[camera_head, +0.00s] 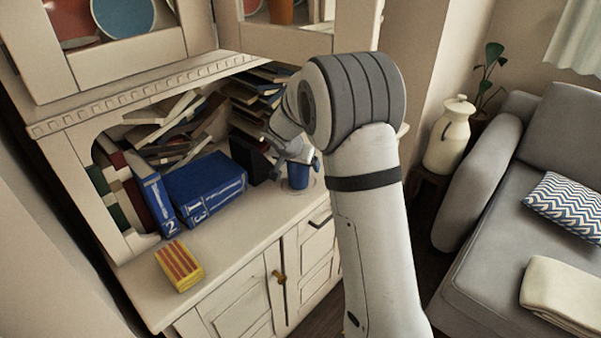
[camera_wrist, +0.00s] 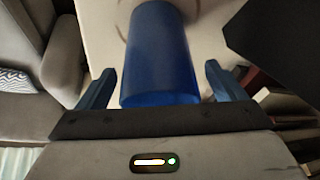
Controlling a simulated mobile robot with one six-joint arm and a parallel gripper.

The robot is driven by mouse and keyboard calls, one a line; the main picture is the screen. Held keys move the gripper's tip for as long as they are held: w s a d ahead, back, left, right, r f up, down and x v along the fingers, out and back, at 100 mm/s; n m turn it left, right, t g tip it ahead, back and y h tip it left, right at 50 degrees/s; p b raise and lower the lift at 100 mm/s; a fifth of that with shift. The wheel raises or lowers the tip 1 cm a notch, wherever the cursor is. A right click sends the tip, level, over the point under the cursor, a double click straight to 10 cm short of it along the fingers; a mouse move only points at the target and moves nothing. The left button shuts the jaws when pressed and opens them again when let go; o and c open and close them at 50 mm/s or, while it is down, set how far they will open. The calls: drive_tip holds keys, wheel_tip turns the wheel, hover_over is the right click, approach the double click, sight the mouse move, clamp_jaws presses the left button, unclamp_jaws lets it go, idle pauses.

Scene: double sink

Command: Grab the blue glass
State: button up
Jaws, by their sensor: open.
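The blue glass (camera_head: 298,176) stands upright on the cabinet's counter, at the right end of the open shelf space. In the wrist view the glass (camera_wrist: 159,55) fills the middle. My gripper (camera_head: 300,164) is at the glass, with the arm reaching in from the right. In the wrist view my gripper (camera_wrist: 162,85) is open, with one blue finger on each side of the glass. Gaps show between both fingers and the glass. The arm hides part of the counter's right end.
On the counter (camera_head: 235,225) are blue binders (camera_head: 203,188), stacked books (camera_head: 258,95) and a yellow striped box (camera_head: 179,266). A dark block (camera_head: 250,158) stands left of the glass. A cream jar (camera_head: 449,138) and grey sofa (camera_head: 480,215) are to the right.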

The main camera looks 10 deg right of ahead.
drive_tip(key=shift+w+d+f, duration=0.1)
drive_tip(key=shift+w+f, duration=0.05)
drive_tip(key=shift+f, duration=0.15)
drive_tip(key=shift+c, duration=0.3)
drive_tip(key=c, duration=1.1)
drive_tip(key=shift+r, duration=0.15)
